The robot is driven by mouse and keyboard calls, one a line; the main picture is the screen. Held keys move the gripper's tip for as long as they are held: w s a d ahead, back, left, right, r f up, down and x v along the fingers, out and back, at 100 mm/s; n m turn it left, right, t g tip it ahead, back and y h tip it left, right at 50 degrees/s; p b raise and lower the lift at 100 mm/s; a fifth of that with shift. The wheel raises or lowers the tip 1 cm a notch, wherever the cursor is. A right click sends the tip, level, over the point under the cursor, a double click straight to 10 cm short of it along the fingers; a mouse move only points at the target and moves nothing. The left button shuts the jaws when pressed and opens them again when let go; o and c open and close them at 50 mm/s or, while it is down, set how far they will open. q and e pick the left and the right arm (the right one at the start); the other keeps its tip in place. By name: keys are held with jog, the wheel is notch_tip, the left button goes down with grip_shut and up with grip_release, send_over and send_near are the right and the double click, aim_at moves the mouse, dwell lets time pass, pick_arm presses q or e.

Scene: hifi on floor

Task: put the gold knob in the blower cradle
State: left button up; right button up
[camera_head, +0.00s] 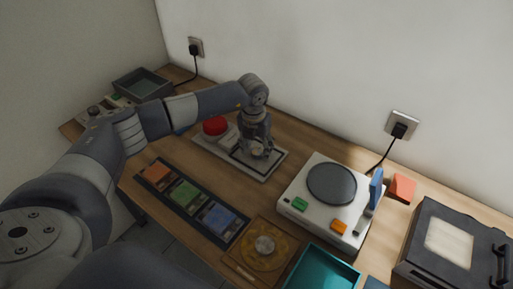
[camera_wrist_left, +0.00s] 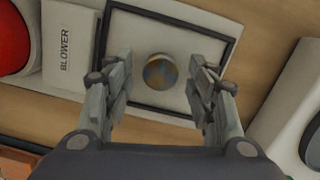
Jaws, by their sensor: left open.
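The gold knob (camera_wrist_left: 160,71), round and shiny with grey reflections, shows in the left wrist view on the white pad inside a dark square frame. This framed pad, which I take as the blower cradle (camera_wrist_left: 196,18), is beside the "BLOWER" label (camera_wrist_left: 65,49). My left gripper (camera_wrist_left: 160,85) is open, with one finger on each side of the knob and visible gaps between. In the head view the gripper (camera_head: 258,150) points down over the white blower base (camera_head: 270,168) and largely hides the knob. My right gripper is not in view.
A red dome button (camera_head: 215,125) sits at the base's left end. A turntable-like unit (camera_head: 318,222) stands right, a tray of coloured cards (camera_head: 190,199) in front, and an amber plate (camera_head: 284,249) and teal bin (camera_head: 321,273) nearer. The wall (camera_head: 310,70) is close behind.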

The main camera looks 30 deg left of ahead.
aim_at(255, 154)
pick_arm(q)
notch_tip(255, 154, up, 12)
jog(key=s+b, duration=0.1)
jog(key=b, duration=0.2)
jog(key=shift+s+f, duration=0.15)
jog(key=shift+f, duration=0.05)
jog(key=shift+d+r, duration=0.1)
